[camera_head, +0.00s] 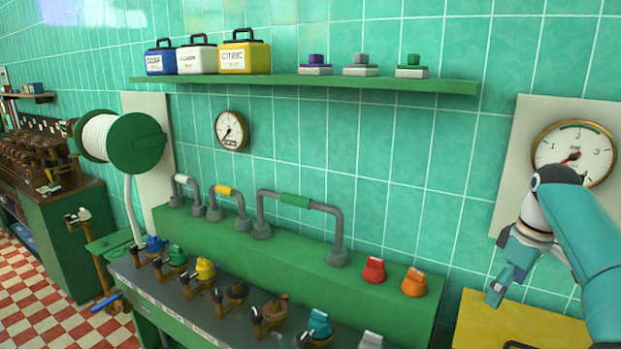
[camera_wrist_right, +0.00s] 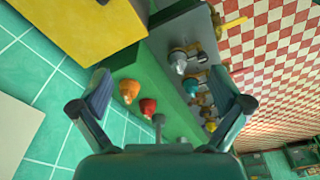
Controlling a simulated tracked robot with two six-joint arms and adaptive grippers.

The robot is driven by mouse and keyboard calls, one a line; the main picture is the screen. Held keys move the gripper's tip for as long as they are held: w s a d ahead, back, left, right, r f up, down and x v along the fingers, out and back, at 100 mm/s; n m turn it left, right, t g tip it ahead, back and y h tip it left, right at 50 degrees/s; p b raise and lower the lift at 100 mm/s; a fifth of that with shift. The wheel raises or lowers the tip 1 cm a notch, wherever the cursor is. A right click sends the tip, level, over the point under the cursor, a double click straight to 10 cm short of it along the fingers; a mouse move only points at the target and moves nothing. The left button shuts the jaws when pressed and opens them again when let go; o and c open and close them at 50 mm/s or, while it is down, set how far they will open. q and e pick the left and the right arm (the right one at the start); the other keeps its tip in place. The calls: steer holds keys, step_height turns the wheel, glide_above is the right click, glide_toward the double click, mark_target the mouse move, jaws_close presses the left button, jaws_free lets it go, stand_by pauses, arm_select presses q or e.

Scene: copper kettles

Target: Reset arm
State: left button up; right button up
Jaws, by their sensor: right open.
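My right arm comes in from the right edge of the head view. Its teal gripper (camera_head: 508,272) hangs to the right of the orange knob (camera_head: 414,282), in front of the tiled wall. In the right wrist view the two fingers of my right gripper (camera_wrist_right: 162,92) are spread wide with nothing between them touching either finger. The orange knob (camera_wrist_right: 129,91) and the red knob (camera_wrist_right: 148,107) show beyond the gap, apart from the fingers. My left gripper is not in view.
A yellow panel (camera_head: 515,325) lies below the right gripper. A pressure gauge (camera_head: 574,153) hangs behind my right arm. The green bench carries grey pipe handles (camera_head: 335,225) and several coloured valves. A green shelf (camera_head: 310,80) above holds canisters. A hose reel (camera_head: 135,143) is at left.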

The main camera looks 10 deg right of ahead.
steer(key=w+a+f+y, duration=0.15)
steer(key=a+f, duration=0.25)
steer(key=f, duration=0.4)
steer(key=w+a+f+m, duration=0.1)
steer(key=w+a+f, duration=0.1)
steer(key=a+f, duration=0.5)
steer(key=w+a+f, duration=0.2)
steer(key=f, duration=0.8)
steer(key=s+a+f+m+y, duration=0.2)
steer(key=s+a+f+m, duration=0.1)
steer(key=s+a+f, duration=1.05)
steer(key=s+a+f+m, duration=0.2)
steer(key=s+a+f, duration=0.1)
steer(key=s, duration=0.4)
steer(key=s+a+f+m, duration=0.1)
steer(key=s+a+f, duration=0.25)
steer(key=s, duration=0.35)
arm_select(q)
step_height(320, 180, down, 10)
steer(key=b, duration=1)
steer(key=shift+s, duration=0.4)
arm_select(e)
step_height(320, 180, down, 9)
steer(key=shift+f+g, duration=0.15)
steer(key=shift+g, duration=0.15)
